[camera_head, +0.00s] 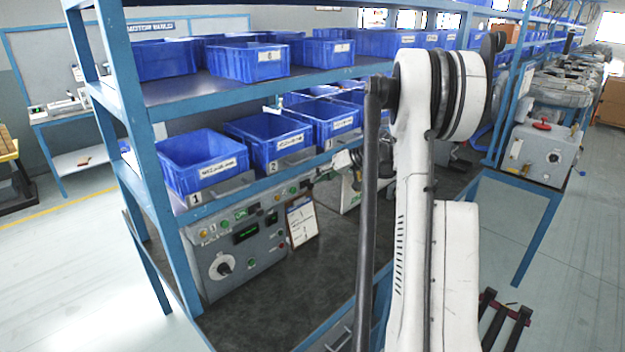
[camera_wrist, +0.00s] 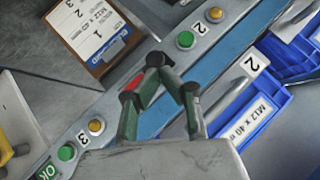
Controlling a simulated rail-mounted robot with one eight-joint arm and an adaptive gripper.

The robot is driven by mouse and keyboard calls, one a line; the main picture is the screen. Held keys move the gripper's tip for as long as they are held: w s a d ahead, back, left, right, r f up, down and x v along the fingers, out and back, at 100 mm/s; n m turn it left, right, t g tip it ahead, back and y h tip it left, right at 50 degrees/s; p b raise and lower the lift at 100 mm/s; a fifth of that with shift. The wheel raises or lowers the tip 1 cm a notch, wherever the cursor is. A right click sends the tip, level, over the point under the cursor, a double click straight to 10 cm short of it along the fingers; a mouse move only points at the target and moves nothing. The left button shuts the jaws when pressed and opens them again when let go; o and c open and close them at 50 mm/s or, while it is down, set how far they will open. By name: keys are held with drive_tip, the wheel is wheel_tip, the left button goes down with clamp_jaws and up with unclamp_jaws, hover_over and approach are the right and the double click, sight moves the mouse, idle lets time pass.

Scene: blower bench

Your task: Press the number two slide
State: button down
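The number two slide shows in the head view as a grey metal plate (camera_head: 290,168) with a white "2" label, under a blue bin (camera_head: 268,137). In the wrist view a metal plate (camera_wrist: 226,100) beside a "2" label lies right of my gripper, against a blue bin marked M12 x 40 mm (camera_wrist: 262,124). My gripper (camera_wrist: 156,62) has its fingertips together and nothing visible between them. It is over the blue rail and panel edge, left of that plate and apart from it in the picture. My arm hides part of the bench in the head view; my gripper cannot be made out there.
In the wrist view, green (camera_wrist: 185,40) and yellow (camera_wrist: 214,14) buttons sit beside another "2" label. Green (camera_wrist: 66,153) and yellow (camera_wrist: 96,126) buttons sit near a "3". A clipboard card (camera_wrist: 98,30) leans nearby. The slide labelled 1 (camera_head: 222,186) is left of slide two.

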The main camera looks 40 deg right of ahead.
idle(0.3)
drive_tip(key=w+d+r+v, duration=0.1)
drive_tip(key=w+v, duration=0.1)
drive_tip(key=v, duration=1.1)
drive_tip(key=shift+r+b, duration=0.25)
drive_tip(key=shift+b, duration=0.05)
